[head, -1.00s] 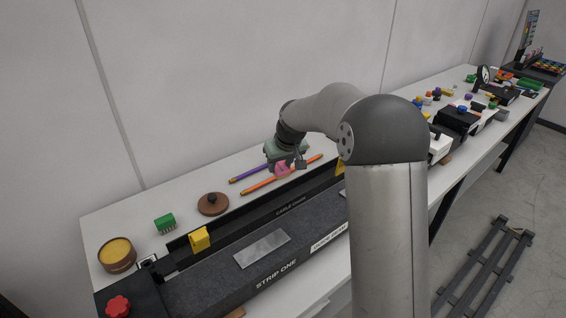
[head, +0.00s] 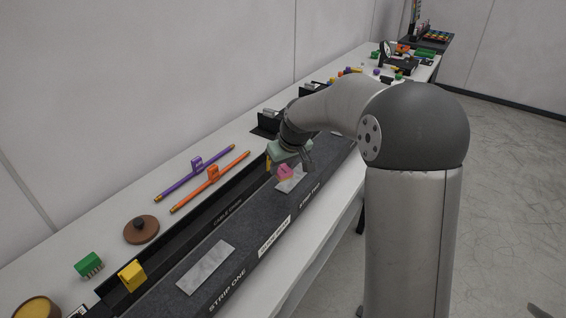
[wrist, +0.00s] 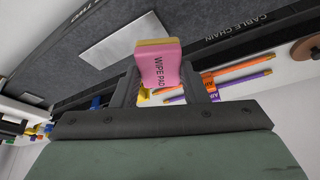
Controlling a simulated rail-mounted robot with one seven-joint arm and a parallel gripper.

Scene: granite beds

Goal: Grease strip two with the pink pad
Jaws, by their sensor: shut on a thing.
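The pink pad (head: 285,173), marked WIPE PAD, is held in my gripper (head: 290,163), which is shut on it. In the wrist view the pad (wrist: 162,68) sits between the two fingers, with a yellowish layer at its far end. Strip two (head: 294,180) is a pale metal plate on the dark granite bed, and the pad is over or beside its left end. In the wrist view strip two (wrist: 122,40) lies just beyond the pad. I cannot tell whether they touch.
Strip one (head: 207,267) lies nearer on the same bed. A cable chain channel (head: 228,215) runs behind.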

